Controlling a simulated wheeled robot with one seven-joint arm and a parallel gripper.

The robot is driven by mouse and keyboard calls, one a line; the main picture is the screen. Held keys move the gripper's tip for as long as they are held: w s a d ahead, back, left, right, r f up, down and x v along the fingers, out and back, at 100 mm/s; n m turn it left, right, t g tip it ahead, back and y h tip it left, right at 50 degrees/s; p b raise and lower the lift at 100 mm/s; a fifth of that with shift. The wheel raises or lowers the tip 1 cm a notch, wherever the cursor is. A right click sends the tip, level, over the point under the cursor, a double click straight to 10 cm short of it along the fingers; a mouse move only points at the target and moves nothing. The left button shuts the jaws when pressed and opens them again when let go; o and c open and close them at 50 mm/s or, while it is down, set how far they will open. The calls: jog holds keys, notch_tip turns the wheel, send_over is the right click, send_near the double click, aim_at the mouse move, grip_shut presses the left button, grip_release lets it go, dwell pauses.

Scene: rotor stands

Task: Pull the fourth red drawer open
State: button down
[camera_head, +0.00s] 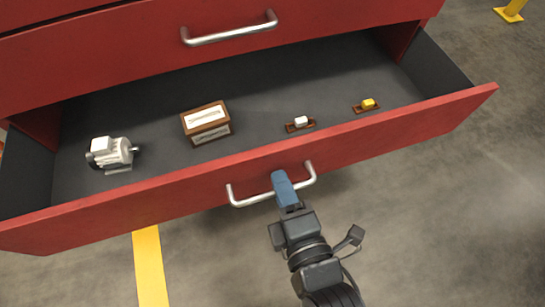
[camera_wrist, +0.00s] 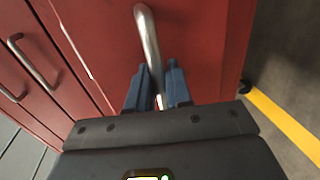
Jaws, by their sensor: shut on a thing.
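A red drawer (camera_head: 120,205) stands pulled out from the red cabinet, its grey inside in view. Its silver bar handle (camera_head: 245,199) runs along the front. My gripper (camera_head: 284,186) is shut on this handle, right of its middle. In the wrist view the blue fingers of my gripper (camera_wrist: 158,88) sit on both sides of the handle (camera_wrist: 148,35). The part of the handle between the fingers is partly hidden.
The open drawer holds a white motor (camera_head: 112,153), a brown box (camera_head: 206,122), and two small brown pieces with a white top (camera_head: 301,121) and a yellow top (camera_head: 367,104). A closed drawer (camera_head: 110,58) is above. A yellow floor stripe (camera_head: 149,265) crosses the clear floor.

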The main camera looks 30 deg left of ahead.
jog(key=shift+f+v, duration=0.2)
jog(key=shift+v, duration=0.7)
jog(key=shift+f+v, duration=0.2)
jog(key=shift+v, duration=0.75)
jog(key=c, duration=1.2)
grip_release()
jog(key=shift+c, duration=0.2)
jog(key=p+v, duration=0.2)
jog(key=v, duration=0.6)
